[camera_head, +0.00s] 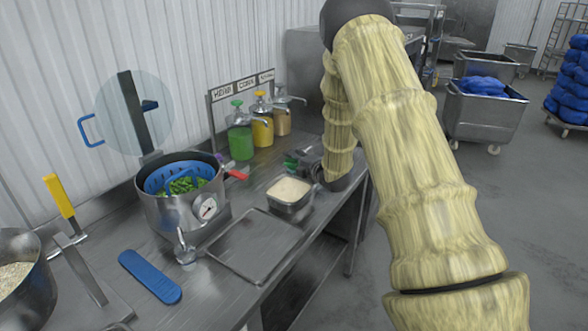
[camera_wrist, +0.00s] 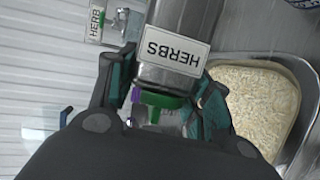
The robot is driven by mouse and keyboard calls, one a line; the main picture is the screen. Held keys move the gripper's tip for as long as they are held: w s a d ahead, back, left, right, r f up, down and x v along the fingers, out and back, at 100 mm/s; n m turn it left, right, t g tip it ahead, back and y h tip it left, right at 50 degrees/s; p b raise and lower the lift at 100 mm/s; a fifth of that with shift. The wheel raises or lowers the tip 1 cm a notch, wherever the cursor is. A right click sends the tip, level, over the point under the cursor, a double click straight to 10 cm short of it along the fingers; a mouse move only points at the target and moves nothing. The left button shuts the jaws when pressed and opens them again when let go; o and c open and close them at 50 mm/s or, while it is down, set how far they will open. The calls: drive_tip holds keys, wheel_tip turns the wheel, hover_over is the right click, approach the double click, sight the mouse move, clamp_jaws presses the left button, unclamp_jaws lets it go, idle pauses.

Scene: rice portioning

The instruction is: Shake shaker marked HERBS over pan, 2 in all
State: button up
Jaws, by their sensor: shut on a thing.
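The shaker marked HERBS (camera_wrist: 172,48) is a grey container with a white label that reads upside down in the wrist view. My gripper (camera_wrist: 163,92) is shut on it, with a teal finger on either side. In the head view my gripper (camera_head: 304,160) is low over the counter, just behind the pan, and largely hidden by my arm. The shaker cannot be made out clearly there. The steel pan (camera_head: 292,208) holds pale rice and stands on the counter. It also shows in the wrist view (camera_wrist: 302,72), right of the shaker.
Green, yellow and tan pump bottles (camera_head: 240,140) stand behind under a label rail. A steel pot (camera_head: 165,213) with a blue basket of green pieces stands left. An empty flat tray (camera_head: 255,245) lies in front of the pan. A blue paddle (camera_head: 150,277) lies front left.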

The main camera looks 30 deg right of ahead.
drive_tip(key=shift+r+n+t+h+b, duration=0.1)
drive_tip(key=shift+n+t+h+b, duration=0.3)
drive_tip(key=shift+n+b, duration=0.75)
drive_tip(key=shift+t+b, duration=0.3)
drive_tip(key=shift+b, duration=0.45)
drive_tip(key=n+b, duration=0.1)
drive_tip(key=b, duration=0.2)
drive_tip(key=shift+r+n+t, duration=0.3)
drive_tip(key=shift+n, duration=0.05)
drive_tip(key=shift+a+r+n+b, duration=0.1)
drive_tip(key=shift+n+b, duration=0.3)
drive_tip(key=shift+b, duration=0.55)
drive_tip(key=shift+r+n+t+b, duration=0.15)
drive_tip(key=shift+n+t+b, duration=0.25)
drive_tip(key=shift+b, duration=0.55)
drive_tip(key=shift+a+r+n+t+b, duration=0.1)
drive_tip(key=shift+r+n+t+b, duration=0.3)
drive_tip(key=shift+b, duration=0.45)
drive_tip(key=shift+f, duration=0.1)
drive_tip(key=shift+f+b, duration=1.2)
drive_tip(key=shift+f, duration=0.3)
